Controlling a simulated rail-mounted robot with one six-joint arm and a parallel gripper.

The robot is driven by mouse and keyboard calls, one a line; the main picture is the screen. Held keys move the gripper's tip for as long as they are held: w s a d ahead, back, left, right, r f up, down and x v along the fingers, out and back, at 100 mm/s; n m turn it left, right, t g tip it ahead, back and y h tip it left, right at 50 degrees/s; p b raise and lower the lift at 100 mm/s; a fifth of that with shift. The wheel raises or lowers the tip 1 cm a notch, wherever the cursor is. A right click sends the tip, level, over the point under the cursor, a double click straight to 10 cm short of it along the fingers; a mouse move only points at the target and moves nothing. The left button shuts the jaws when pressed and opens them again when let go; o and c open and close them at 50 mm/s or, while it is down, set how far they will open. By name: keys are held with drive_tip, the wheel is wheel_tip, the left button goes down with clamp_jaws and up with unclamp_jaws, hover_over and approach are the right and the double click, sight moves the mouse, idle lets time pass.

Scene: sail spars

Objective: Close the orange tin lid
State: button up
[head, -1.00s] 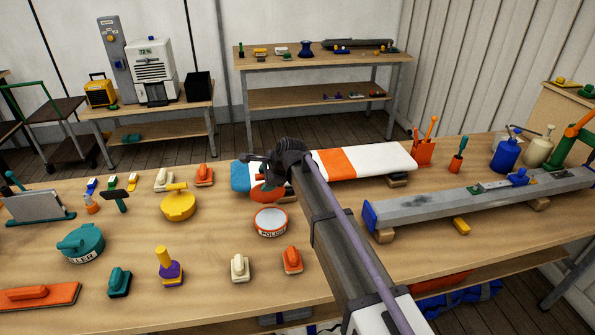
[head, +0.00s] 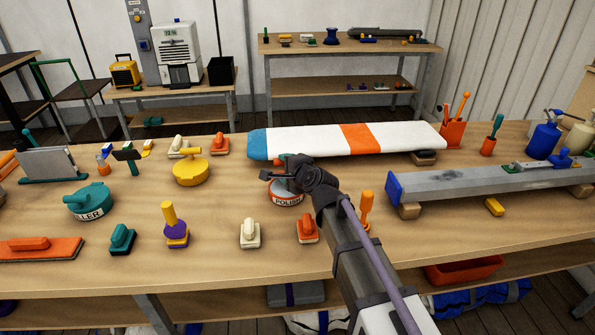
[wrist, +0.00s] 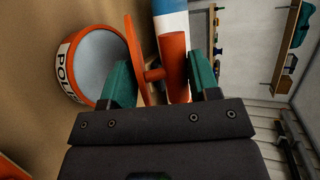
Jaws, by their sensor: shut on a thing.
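The orange tin (head: 287,200), lettered POLISH, stands on the near workbench. In the wrist view the tin (wrist: 70,75) shows at the upper left, its round top grey-blue inside an orange rim and uncovered. My gripper (wrist: 162,80) has its teal fingers shut on the orange lid (wrist: 133,55), by its handle (wrist: 174,60). The lid is seen nearly edge-on, beside the tin's opening and apart from it as far as I can tell. In the head view my gripper (head: 284,178) is just above the back of the tin, and the lid is mostly hidden there.
A white, orange and blue padded board (head: 320,141) lies behind the tin. A yellow tin (head: 191,171) and a teal tin (head: 90,203) stand to the left. An orange-based brush (head: 307,229) and a cream one (head: 249,234) are in front. A grey spar (head: 470,185) lies right.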

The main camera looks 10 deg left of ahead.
drive_tip(key=shift+s+d+f+b, duration=0.2)
drive_tip(key=shift+s+f+b, duration=0.35)
drive_tip(key=shift+f, duration=0.3)
drive_tip(key=shift+s+d+f+b, duration=0.1)
drive_tip(key=shift+s+f+b, duration=0.35)
drive_tip(key=shift+f+b, duration=0.3)
drive_tip(key=shift+c, duration=0.2)
drive_tip(key=o, duration=1.2)
drive_tip(key=p+v, duration=0.3)
drive_tip(key=v, duration=0.7)
drive_tip(key=shift+s+d, duration=0.25)
drive_tip(key=shift+s, duration=0.05)
